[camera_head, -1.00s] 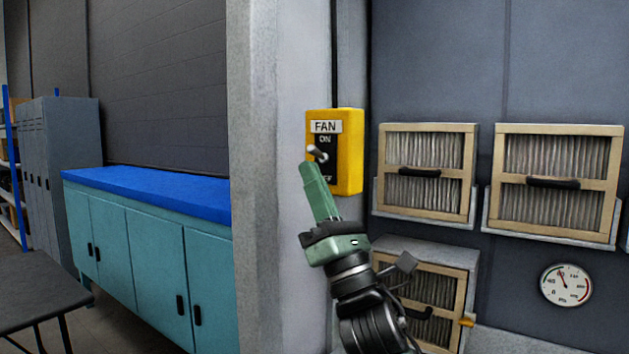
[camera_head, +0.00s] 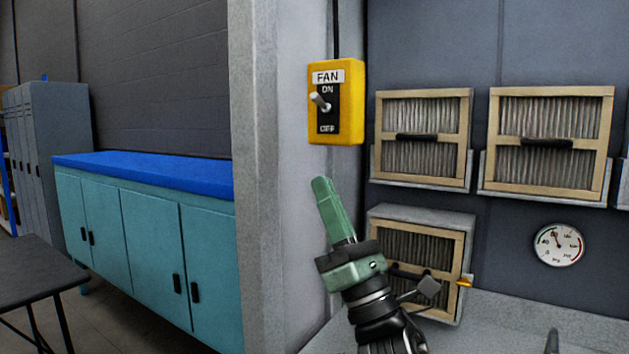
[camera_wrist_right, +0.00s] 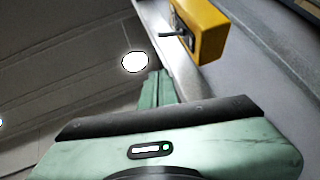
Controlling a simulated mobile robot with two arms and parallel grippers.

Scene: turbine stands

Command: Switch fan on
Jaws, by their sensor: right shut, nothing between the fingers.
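The yellow fan switch box (camera_head: 350,102) is mounted on the pale wall column in the head view. It is labelled FAN, with ON at the top and OFF at the bottom. Its silver toggle lever (camera_head: 320,101) sticks out toward the left and tilts up toward ON. My right gripper (camera_head: 321,183) is shut and empty, a little below the box and apart from it. In the right wrist view, the box (camera_wrist_right: 207,32) and its lever (camera_wrist_right: 172,34) show at upper right, beyond the green fingers (camera_wrist_right: 157,85). My left gripper is out of view.
Framed filters (camera_head: 421,138) hang on the grey wall right of the switch, with another filter unit (camera_head: 425,250) lower, behind my right arm. A round gauge (camera_head: 558,245) is at right. A teal cabinet (camera_head: 155,250) with a blue top and a dark table (camera_head: 32,277) stand at left.

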